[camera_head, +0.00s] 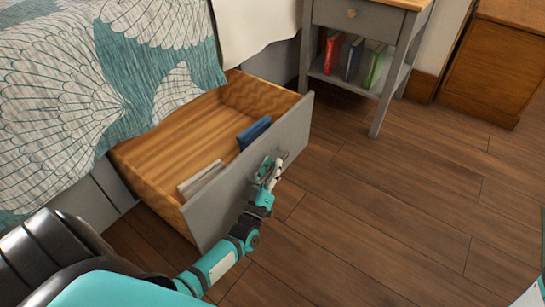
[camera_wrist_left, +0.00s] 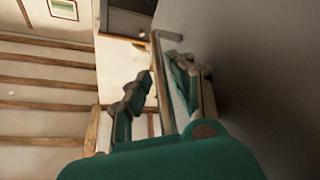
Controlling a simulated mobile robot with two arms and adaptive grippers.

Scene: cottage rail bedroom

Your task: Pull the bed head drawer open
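The bed drawer (camera_head: 248,184) has a grey front and wooden insides, and stands far out from under the bed in the head view. Its metal bar handle (camera_head: 284,156) is on the front's outer face, and also shows in the left wrist view (camera_wrist_left: 156,62). My left gripper (camera_head: 272,172) is at the handle. In the wrist view its fingers (camera_wrist_left: 158,78) stand apart on either side of the bar, with a gap on the left finger's side. Contact on the right finger's side is unclear. My right gripper is not in view.
A blue book (camera_head: 254,132) and a pale flat item (camera_head: 200,179) lie in the drawer. A grey nightstand (camera_head: 375,22) with books on its shelf stands behind, beside a wooden cabinet (camera_head: 495,62). The wooden floor (camera_head: 400,200) on the right is clear.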

